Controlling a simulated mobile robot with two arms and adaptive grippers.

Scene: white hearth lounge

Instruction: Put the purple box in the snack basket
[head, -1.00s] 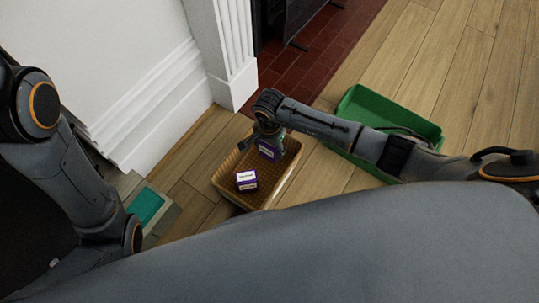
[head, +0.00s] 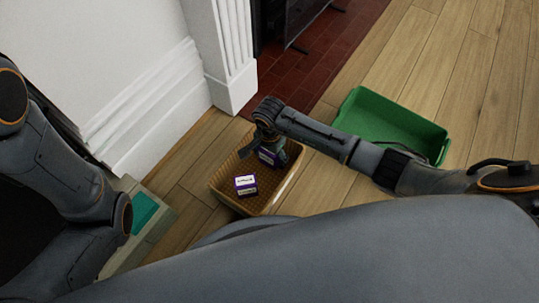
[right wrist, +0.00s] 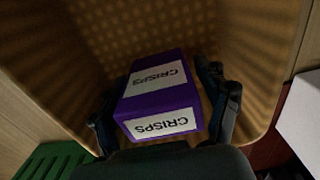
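A purple box with white CRISPS labels (right wrist: 160,90) lies inside the tan woven snack basket (head: 221,177). In the right wrist view the box sits between the two spread fingers of my right gripper (right wrist: 165,105), with a narrow gap showing at the right finger.
A green tray (head: 385,118) stands on the wood floor right of the basket, beyond my right arm. A white wall and pillar (head: 232,90) rise behind the basket. A pale object with a teal panel (head: 143,212) is at the left.

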